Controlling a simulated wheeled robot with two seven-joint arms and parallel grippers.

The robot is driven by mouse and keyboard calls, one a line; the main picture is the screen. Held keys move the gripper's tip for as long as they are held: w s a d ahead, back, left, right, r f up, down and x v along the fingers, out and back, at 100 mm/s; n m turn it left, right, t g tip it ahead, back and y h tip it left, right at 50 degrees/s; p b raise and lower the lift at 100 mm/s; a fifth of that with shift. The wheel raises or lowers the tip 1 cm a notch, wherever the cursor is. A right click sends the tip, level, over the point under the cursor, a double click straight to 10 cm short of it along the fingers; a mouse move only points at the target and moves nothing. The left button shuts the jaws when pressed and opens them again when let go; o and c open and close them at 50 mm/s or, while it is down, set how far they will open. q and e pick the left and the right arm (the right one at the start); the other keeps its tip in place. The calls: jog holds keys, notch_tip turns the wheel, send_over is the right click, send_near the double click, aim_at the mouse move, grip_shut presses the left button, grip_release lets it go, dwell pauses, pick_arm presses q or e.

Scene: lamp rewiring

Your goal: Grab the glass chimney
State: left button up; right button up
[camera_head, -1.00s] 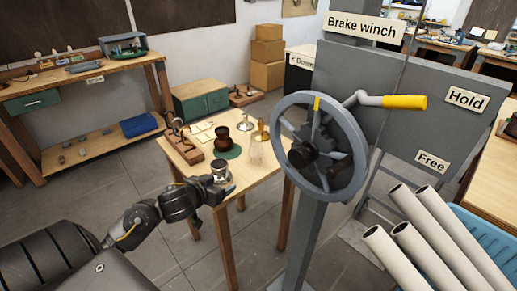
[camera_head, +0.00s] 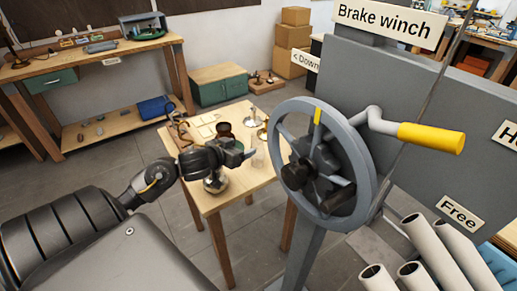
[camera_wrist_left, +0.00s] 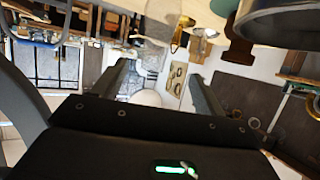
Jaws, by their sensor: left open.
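The glass chimney (camera_head: 258,159) is clear and faint in the head view. It stands near the right edge of the small wooden table (camera_head: 212,200). My left gripper (camera_head: 247,154) reaches over the table from the left, its fingers pointing toward the chimney and appearing just beside it. In the left wrist view my left gripper (camera_wrist_left: 160,85) is open, with nothing clearly between its fingers. I cannot tell in that view exactly where the chimney's outline runs. My right gripper is not in view.
A dark brown lamp part (camera_head: 224,130) and a brass piece (camera_head: 253,118) stand behind my left gripper. A shiny round metal part (camera_head: 215,183) sits below my wrist. The winch wheel (camera_head: 322,160) stands close to the table's right side.

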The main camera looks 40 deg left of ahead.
aim_at(254, 143)
pick_arm(q)
jog(key=x, duration=0.4)
jog(key=shift+w+d, duration=0.35)
jog(key=shift+w, duration=0.05)
jog(key=shift+w+f, duration=0.2)
jog(key=shift+w, duration=0.15)
jog(key=shift+a, duration=0.1)
jog(key=x, duration=0.5)
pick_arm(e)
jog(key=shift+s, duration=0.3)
pick_arm(q)
jog(key=c, duration=1.1)
jog(key=shift+r, duration=0.1)
